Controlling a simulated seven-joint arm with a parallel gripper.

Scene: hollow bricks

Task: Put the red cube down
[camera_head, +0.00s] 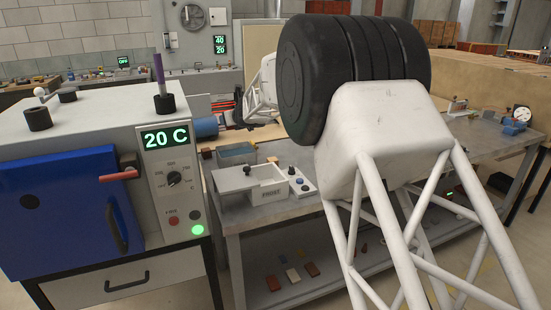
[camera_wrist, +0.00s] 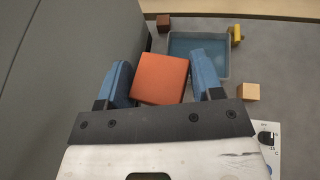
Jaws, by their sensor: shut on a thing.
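My gripper (camera_wrist: 160,72) has two blue fingers in the wrist view. They are shut on an orange-red cube (camera_wrist: 160,80), one finger at its left side and one at its right. The cube sits slightly turned between them. Below it is a grey surface, and I cannot tell how far the cube is above it or whether it touches. In the head view my arm blocks much of the bench, and I cannot make out the cube there.
A blue-grey tray (camera_wrist: 182,42) lies just beyond the cube. Near it are a brown block (camera_wrist: 163,23), a yellow block (camera_wrist: 237,34) and a tan block (camera_wrist: 248,92). A FROST box (camera_head: 268,193) stands on the bench (camera_head: 238,220). A 20 C oven (camera_head: 163,185) stands left.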

